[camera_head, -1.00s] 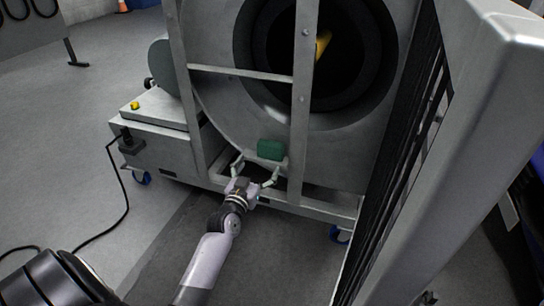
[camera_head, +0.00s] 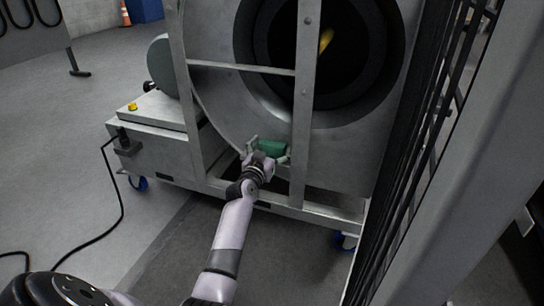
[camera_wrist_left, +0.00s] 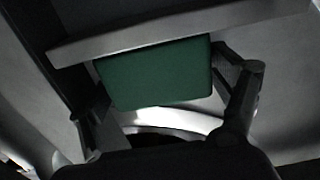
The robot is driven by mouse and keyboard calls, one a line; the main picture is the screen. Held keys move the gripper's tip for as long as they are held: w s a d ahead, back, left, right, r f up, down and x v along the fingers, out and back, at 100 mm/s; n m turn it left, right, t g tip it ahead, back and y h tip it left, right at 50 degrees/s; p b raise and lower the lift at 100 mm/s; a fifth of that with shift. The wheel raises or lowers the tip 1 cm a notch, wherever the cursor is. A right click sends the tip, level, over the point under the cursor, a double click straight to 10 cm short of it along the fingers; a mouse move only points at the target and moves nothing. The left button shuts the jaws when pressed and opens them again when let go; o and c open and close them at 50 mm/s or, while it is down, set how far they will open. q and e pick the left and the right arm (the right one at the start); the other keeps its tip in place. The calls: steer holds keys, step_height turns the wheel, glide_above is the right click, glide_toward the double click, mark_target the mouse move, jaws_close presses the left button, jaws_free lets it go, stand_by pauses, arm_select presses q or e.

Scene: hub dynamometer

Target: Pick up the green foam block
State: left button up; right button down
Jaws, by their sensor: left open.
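The green foam block (camera_head: 272,147) sits low on the front of the large grey round machine, between two upright frame bars. My left gripper (camera_head: 268,152) is open, with its fingers on either side of the block. The left wrist view also shows the green block (camera_wrist_left: 158,72) between the two open fingers of the left gripper (camera_wrist_left: 165,88). A grey bar crosses in front of the block's upper edge there. I cannot tell whether the fingers touch the block. My right gripper is not in view.
The grey frame's upright bar (camera_head: 305,100) stands close to the right of the left gripper. A dark mesh panel with a wide grey post (camera_head: 450,170) fills the right side. A black cable (camera_head: 121,200) lies on the open floor at left.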

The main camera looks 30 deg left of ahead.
arm_select(q)
steer(key=shift+w, duration=0.1)
steer(key=c, duration=0.7)
steer(key=shift+r, duration=0.2)
